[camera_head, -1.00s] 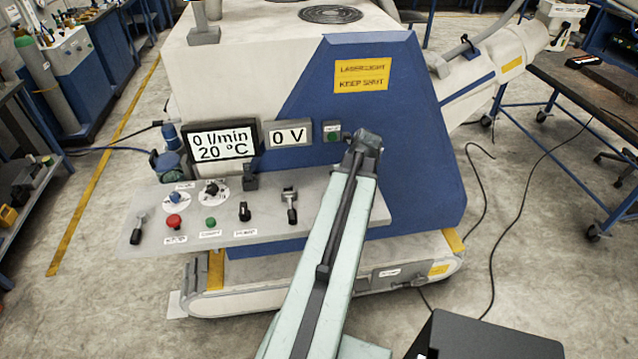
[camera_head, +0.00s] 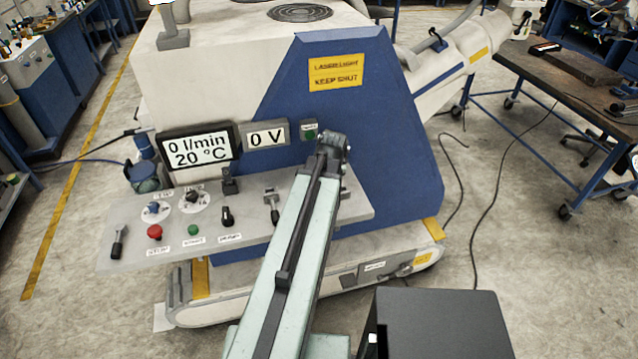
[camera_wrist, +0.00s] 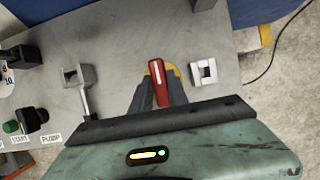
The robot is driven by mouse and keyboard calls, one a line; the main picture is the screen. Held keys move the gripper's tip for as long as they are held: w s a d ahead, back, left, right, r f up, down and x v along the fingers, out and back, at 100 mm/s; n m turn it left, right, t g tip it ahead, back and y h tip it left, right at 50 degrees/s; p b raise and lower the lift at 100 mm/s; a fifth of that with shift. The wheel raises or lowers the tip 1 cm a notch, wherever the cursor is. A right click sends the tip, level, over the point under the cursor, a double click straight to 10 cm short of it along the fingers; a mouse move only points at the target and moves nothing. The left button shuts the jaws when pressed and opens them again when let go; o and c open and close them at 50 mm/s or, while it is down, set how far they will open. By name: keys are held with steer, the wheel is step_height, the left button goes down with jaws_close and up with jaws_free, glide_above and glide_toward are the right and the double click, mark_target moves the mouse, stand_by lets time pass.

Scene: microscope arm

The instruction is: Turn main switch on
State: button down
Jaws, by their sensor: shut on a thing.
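A red switch handle with a white mark (camera_wrist: 157,80) stands on the grey control panel (camera_wrist: 120,50) in the wrist view. I take it for the main switch, though its label is not readable. My gripper (camera_wrist: 162,70) is shut on the handle, with dark fingers on both sides of it. In the head view my arm covers this part of the panel, so the gripper and the handle are hidden there.
A grey lever (camera_wrist: 85,85) is left of my gripper; a square metal bracket (camera_wrist: 204,71) is close on its right. The head view shows a red button (camera_head: 154,232), a green button (camera_head: 193,230) and a display reading 0 V (camera_head: 266,135).

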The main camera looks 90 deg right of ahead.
steer(key=shift+a, duration=0.15)
steer(key=c, duration=1.3)
jaws_free()
steer(key=shift+s+a, duration=0.1)
steer(key=p+v, duration=0.7)
steer(key=shift+r, duration=0.4)
